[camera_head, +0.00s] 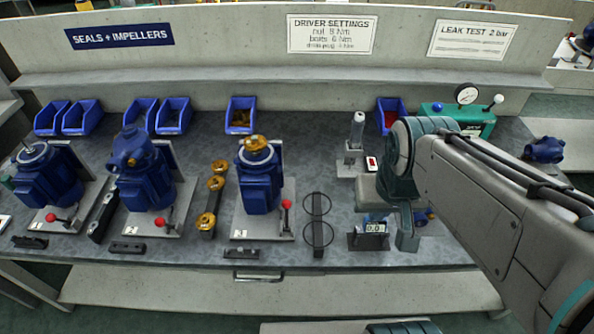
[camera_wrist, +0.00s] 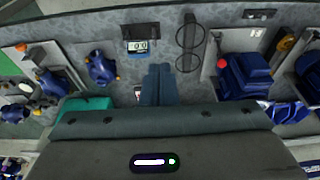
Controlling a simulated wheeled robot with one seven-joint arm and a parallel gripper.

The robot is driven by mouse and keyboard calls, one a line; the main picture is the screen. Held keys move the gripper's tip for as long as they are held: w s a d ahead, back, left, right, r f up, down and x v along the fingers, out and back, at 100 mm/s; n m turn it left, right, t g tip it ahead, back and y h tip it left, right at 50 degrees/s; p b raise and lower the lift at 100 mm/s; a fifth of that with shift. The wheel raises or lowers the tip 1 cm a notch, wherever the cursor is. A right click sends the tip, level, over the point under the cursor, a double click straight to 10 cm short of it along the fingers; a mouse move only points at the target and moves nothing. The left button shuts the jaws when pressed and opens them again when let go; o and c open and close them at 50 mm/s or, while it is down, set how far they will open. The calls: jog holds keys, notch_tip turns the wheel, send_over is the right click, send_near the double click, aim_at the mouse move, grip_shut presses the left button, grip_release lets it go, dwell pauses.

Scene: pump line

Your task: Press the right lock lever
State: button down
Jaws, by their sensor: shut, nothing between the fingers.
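The right lock lever (camera_head: 286,205) has a red ball on top and stands beside the right blue pump motor (camera_head: 259,188) on its grey plate. In the wrist view, the red ball (camera_wrist: 223,65) shows right of the fingers, next to a blue motor (camera_wrist: 245,76). My gripper (camera_head: 408,240) points down well to the right of that lever, past the black ring stand. In the wrist view my gripper (camera_wrist: 158,84) has its two fingers together with nothing between them. It is apart from the lever. Part of the bench under my arm is hidden.
Between gripper and lever stand a black ring stand (camera_head: 318,235) and a small digital readout (camera_head: 367,240). Two other motors with red-balled levers (camera_head: 159,221) (camera_head: 51,217) are to the left. Blue bins (camera_head: 241,113) line the back. A teal gauge unit (camera_head: 470,122) is behind my arm.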

jog(key=w+a+f+m+g+y+b, duration=0.1)
jog(key=a+f+m+g+y+b, duration=0.2)
jog(key=f+b, duration=0.4)
jog(key=m+t+y+b, duration=0.4)
jog(key=m+y+b, duration=0.6)
jog(key=m+b, duration=0.1)
send_near(287, 214)
jog(key=w+d, duration=0.1)
jog(key=w+d+r, duration=0.1)
jog(key=shift+d+r, duration=0.15)
jog(key=shift+d, duration=0.15)
jog(key=x, duration=1)
jog(key=shift+w+d+b, duration=0.1)
jog(key=shift+b, duration=0.3)
jog(key=shift+f+b, duration=0.25)
jog(key=shift+b, duration=0.2)
